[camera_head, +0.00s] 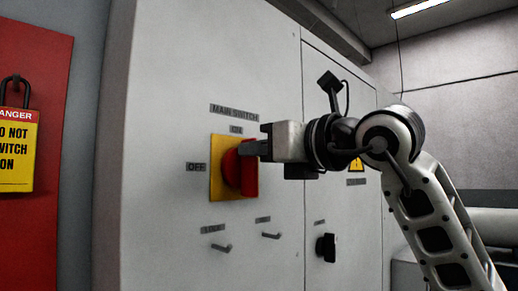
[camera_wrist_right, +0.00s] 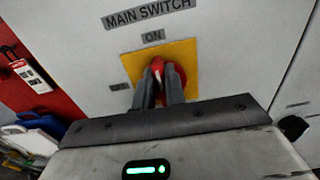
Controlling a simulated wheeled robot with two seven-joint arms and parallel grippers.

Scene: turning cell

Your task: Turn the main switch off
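The main switch is a red rotary handle (camera_head: 249,172) on a yellow square plate (camera_head: 217,180), on the light grey cabinet front. The handle stands upright, toward the ON label (camera_head: 236,130) above it; the OFF label (camera_head: 196,167) is at its left. My right gripper (camera_head: 250,148) reaches in from the right, with its fingertips at the upper part of the handle. In the right wrist view, the two fingers (camera_wrist_right: 160,75) lie on either side of the red handle (camera_wrist_right: 158,64) and look closed on it. My left gripper is not in view.
Two small levers (camera_head: 221,247) and a black knob (camera_head: 326,247) sit lower on the cabinet (camera_head: 165,110). A red panel (camera_head: 40,70) with a yellow danger tag (camera_head: 17,150) hangs at the left. A yellow warning sign (camera_head: 356,164) is behind my right wrist.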

